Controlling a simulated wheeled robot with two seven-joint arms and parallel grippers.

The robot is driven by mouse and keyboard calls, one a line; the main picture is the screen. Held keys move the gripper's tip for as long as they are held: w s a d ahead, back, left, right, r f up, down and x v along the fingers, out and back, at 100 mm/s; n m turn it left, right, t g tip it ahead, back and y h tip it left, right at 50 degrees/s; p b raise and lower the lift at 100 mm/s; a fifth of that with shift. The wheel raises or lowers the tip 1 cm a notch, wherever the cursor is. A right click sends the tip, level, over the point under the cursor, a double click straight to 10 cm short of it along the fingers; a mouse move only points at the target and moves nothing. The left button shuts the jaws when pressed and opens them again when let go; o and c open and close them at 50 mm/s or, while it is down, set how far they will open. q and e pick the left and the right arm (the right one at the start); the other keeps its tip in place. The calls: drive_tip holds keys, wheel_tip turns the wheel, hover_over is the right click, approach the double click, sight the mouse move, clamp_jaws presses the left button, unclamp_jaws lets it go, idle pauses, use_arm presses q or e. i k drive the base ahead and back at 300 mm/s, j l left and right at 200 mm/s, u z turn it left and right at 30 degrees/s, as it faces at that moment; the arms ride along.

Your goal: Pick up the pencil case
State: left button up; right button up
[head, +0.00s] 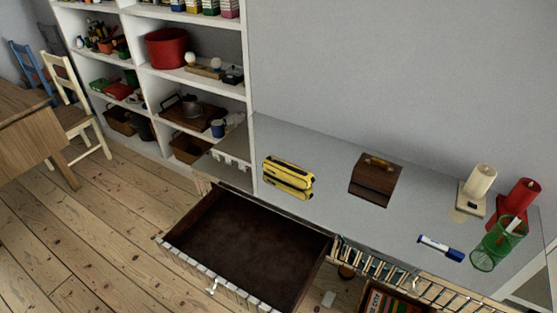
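The pencil case appears to be the yellow and black long item (288,172) on the grey glossy top of the cabinet, left of its middle. Its reflection shows just in front of it. Nothing touches it that I can see. Neither of my grippers shows in the head view.
An open, empty dark drawer (245,240) juts out below the pencil case. Shelves (248,80) rise behind left.

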sight(289, 173)
drive_tip(key=i+j+z, duration=0.1)
drive_tip(key=j, duration=0.35)
drive_tip(key=i+j+z, duration=0.15)
drive_tip(key=j, duration=0.25)
drive_tip(key=i+j+z, duration=0.1)
drive_tip(key=j, duration=0.35)
drive_tip(key=i, duration=0.05)
